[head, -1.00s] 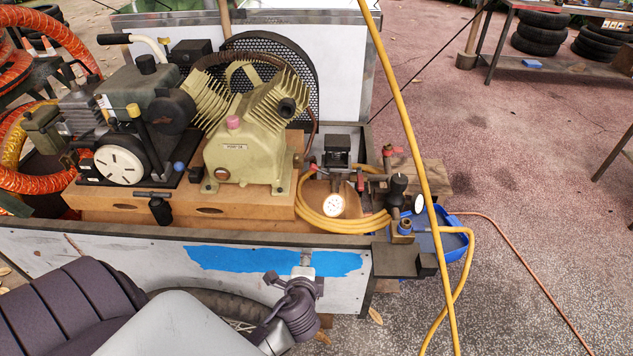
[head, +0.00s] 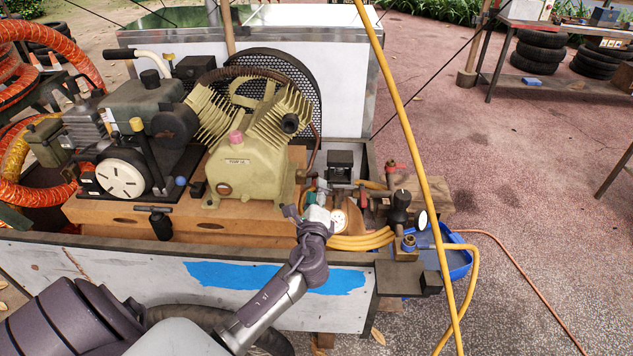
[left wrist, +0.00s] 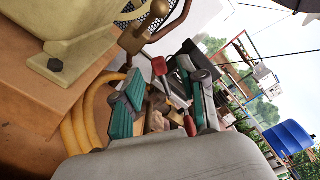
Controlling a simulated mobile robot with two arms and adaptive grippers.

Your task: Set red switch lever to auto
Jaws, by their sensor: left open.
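The black switch box (head: 340,164) stands behind the yellow hose coil at the right end of the cart. In the left wrist view a red-tipped lever (left wrist: 160,67) shows between the fingers, and a second red handle (left wrist: 190,126) shows lower down near the right finger. I cannot tell for sure which is the switch lever. My left gripper (head: 309,204) is open, in front of and left of the switch box. Its teal finger pads (left wrist: 163,78) stand apart, with no visible grip on anything. The gripper partly hides the fittings in the head view. My right gripper is out of view.
The cream compressor pump (head: 243,165) stands close to the left of my gripper. A yellow hose (head: 408,130) hangs down further right.

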